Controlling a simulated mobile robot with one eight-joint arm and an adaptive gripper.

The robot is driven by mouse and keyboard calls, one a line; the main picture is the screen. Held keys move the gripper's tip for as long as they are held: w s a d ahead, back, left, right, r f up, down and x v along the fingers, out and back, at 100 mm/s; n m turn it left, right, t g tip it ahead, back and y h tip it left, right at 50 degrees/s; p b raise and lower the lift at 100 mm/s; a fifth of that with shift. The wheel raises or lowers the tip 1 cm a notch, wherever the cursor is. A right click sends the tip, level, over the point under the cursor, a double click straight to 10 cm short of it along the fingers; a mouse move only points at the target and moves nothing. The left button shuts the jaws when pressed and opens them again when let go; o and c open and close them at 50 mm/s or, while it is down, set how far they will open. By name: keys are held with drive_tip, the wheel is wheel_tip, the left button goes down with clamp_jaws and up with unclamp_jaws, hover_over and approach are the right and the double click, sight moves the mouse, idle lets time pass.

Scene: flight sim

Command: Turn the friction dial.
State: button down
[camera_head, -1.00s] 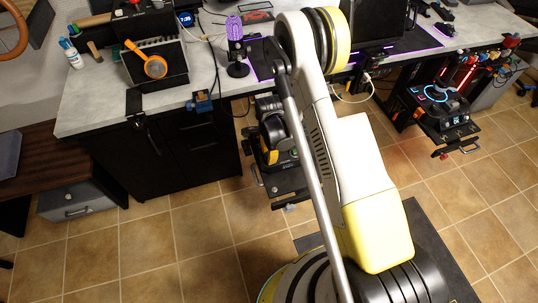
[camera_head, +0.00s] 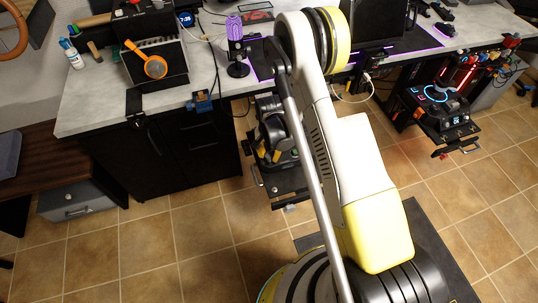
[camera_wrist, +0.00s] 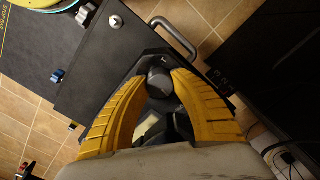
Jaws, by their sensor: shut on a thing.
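The friction dial (camera_wrist: 159,84) is a dark round knob on a black unit, seen in the wrist view. My gripper (camera_wrist: 161,76) has two yellow ribbed fingers, one on each side of the knob, closed on it. The base of the knob and the parts below it are partly hidden by the fingers and shadow. In the head view my gripper (camera_head: 275,152) is under the desk edge at the black unit (camera_head: 288,186); the dial itself is hidden there.
A metal handle (camera_wrist: 176,36) and a silver knob (camera_wrist: 115,22) sit close by on the black unit. The desk (camera_head: 90,105) overhangs behind my gripper. A second control unit with a red-lit lever (camera_head: 458,75) stands at right. Tiled floor is open in front.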

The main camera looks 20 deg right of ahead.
sight(269, 155)
drive_tip(key=shift+n, duration=0.7)
drive_tip(key=c, duration=1.3)
unclamp_jaws()
wheel_tip(269, 155, up, 12)
drive_tip(key=shift+r, duration=0.1)
